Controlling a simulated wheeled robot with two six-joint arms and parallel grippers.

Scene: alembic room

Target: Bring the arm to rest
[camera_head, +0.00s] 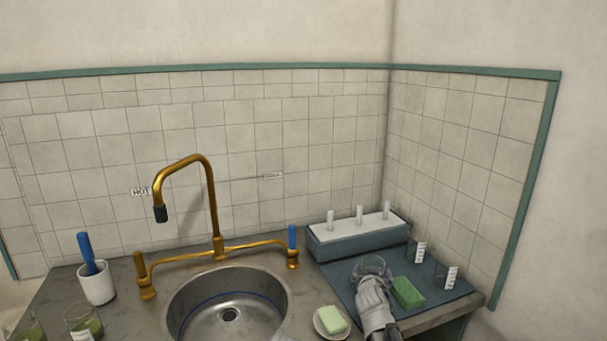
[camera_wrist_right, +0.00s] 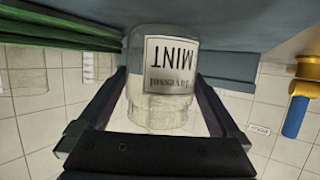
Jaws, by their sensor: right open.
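My right arm comes up from the bottom of the head view, with its gripper (camera_head: 373,284) over the blue-grey mat at the right of the sink. The gripper is open. In the right wrist view its two dark fingers (camera_wrist_right: 150,115) stand on either side of a clear glass (camera_wrist_right: 160,112) with a white label reading MINT. The picture is upside down there, and the glass appears to stand on the mat. I cannot tell whether the fingers touch it. In the head view the glass (camera_head: 371,266) is partly hidden by the gripper. My left gripper is not in view.
A green sponge (camera_head: 408,292) lies close right of the gripper. Two labelled glasses (camera_head: 446,275) (camera_head: 417,251) stand beyond it on the mat (camera_head: 345,277). A pegged rack (camera_head: 357,236) is behind. Soap on a dish (camera_head: 331,320), the sink (camera_head: 228,302) and brass tap (camera_head: 212,195) are left.

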